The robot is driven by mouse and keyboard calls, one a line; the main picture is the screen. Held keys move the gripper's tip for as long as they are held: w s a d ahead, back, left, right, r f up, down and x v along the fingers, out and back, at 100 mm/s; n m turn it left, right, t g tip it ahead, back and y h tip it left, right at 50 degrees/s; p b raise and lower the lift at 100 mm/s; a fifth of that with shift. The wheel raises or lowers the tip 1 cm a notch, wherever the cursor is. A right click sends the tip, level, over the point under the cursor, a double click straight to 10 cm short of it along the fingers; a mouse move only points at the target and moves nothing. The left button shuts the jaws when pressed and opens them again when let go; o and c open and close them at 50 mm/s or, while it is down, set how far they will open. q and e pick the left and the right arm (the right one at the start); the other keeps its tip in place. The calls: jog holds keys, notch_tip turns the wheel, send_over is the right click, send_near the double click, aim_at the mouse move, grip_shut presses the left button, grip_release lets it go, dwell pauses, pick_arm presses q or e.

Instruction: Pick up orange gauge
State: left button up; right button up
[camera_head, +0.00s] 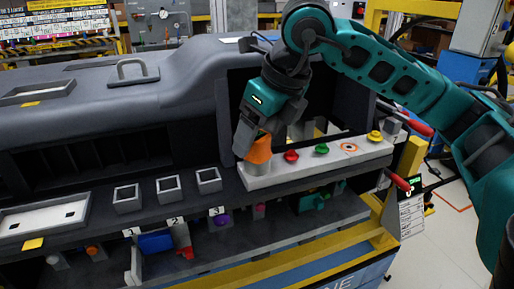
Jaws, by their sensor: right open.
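The orange gauge (260,150) is at the left end of a white panel strip (330,157) on the dashboard's right side. My right gripper (251,145) is directly over the gauge, pointing down, with its fingers at the gauge's upper part. The fingers are open, and they partly hide the gauge's left side. I cannot tell whether they touch it. My left gripper does not show.
Red (291,156), green (321,149) and yellow (375,136) knobs stand on the same strip, right of the gauge. Square frames (168,188) line the dashboard ledge. A lower shelf (240,243) holds several coloured parts. Red handles (398,181) stick out at the right.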

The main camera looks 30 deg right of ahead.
jog(key=shift+w+a+f, duration=0.1)
jog(key=shift+w+f, duration=0.1)
jog(key=shift+f, duration=0.35)
jog(key=c, duration=1.2)
jog(key=shift+r, duration=0.15)
